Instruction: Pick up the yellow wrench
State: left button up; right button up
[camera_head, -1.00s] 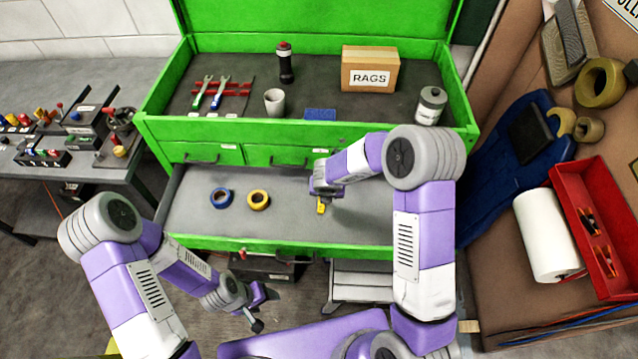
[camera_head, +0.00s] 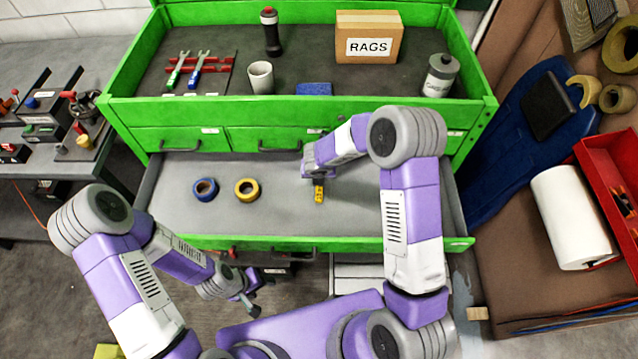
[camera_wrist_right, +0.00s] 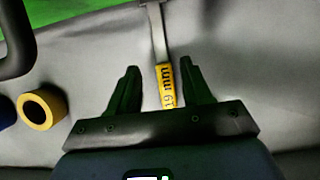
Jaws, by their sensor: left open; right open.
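The yellow wrench (camera_head: 319,191) lies in the open drawer of the green tool chest, its yellow handle showing just below my right gripper (camera_head: 317,177). In the right wrist view the yellow handle (camera_wrist_right: 166,86), marked "19 mm", runs between the two dark fingers of my right gripper (camera_wrist_right: 160,78). Its grey shank extends toward the back of the drawer. The right gripper is open, with the fingers apart on either side of the handle. My left gripper (camera_head: 250,301) is open and empty in front of the chest, below the drawer's front edge.
Blue tape (camera_head: 205,190) and yellow tape (camera_head: 246,190) lie left of the wrench in the drawer (camera_head: 390,215). The drawer handle (camera_head: 280,147) above is close behind. The chest top holds a RAGS box (camera_head: 368,22), a cup (camera_head: 260,78) and red-racked wrenches (camera_head: 205,78).

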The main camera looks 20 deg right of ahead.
jog(key=b+x, duration=0.1)
jog(key=x, duration=0.4)
jog(key=shift+d, duration=0.1)
grip_shut()
